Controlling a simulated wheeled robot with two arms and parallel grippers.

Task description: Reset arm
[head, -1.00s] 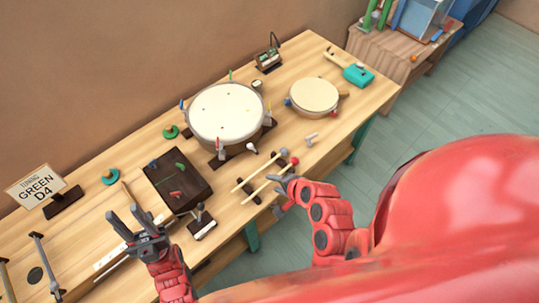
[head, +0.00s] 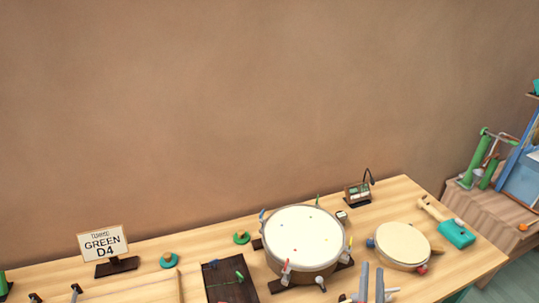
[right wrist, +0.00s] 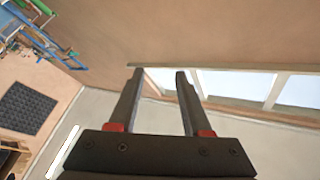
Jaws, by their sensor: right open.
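My right gripper (head: 372,270) shows at the bottom edge of the head view, its two grey fingers pointing up and apart. It is in front of the big drum and left of the smaller drum in the picture. In the right wrist view the gripper (right wrist: 158,76) is open, with nothing between its fingers. Beyond the fingers are a plain wall and window panes. The rest of my right arm is out of the head view. My left gripper is not in view.
The wooden table (head: 433,203) runs along the wall. It bears a big white drum (head: 302,238), a smaller drum (head: 402,245), a dark box (head: 229,284), a teal-headed mallet (head: 457,234), a small device (head: 357,193) and a "GREEN D4" sign (head: 103,243). A side bench (head: 490,205) stands at right.

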